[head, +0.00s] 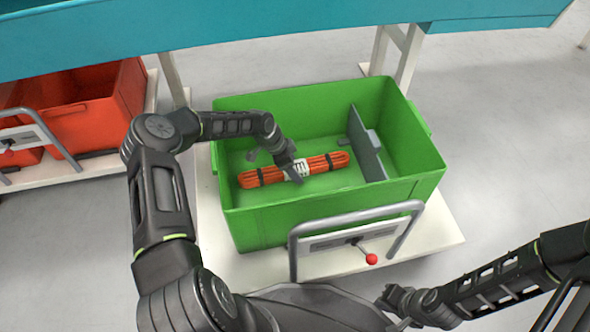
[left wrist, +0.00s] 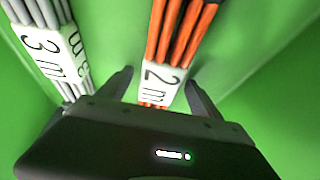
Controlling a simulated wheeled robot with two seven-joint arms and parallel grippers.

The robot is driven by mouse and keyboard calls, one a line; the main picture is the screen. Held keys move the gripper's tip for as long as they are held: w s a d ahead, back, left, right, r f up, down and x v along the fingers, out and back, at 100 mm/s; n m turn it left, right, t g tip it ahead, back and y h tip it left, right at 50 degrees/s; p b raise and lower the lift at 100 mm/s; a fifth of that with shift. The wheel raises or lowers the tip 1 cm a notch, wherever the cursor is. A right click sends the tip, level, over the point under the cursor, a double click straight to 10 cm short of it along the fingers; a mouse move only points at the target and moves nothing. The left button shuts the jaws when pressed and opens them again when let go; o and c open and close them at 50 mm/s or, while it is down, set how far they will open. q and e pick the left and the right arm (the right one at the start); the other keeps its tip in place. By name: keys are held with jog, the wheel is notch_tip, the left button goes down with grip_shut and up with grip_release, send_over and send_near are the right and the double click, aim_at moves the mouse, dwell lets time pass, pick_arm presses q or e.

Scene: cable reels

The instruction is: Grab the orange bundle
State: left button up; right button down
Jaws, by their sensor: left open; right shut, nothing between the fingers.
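The orange bundle (head: 325,164) is a bunch of orange cable with dark bands and a white label. It lies lengthwise in the green bin (head: 265,225). My left gripper (head: 290,172) reaches down into the bin at the bundle's middle. In the left wrist view the bundle (left wrist: 184,30) shows its "2 m" label, with the open fingers of my left gripper (left wrist: 160,82) on either side. I cannot tell whether the fingers touch it. My right gripper (head: 390,300) is shut and empty, low in front of the bin, away from the bundle.
A grey bundle (left wrist: 50,40) labelled "3 m" lies beside the orange one. A dark divider (head: 366,145) stands in the bin's right part. A grey handle frame (head: 355,216) with a red knob (head: 371,259) is in front. A red bin (head: 80,115) stands left.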

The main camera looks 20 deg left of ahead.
pick_arm(q)
grip_shut()
dwell(0.9)
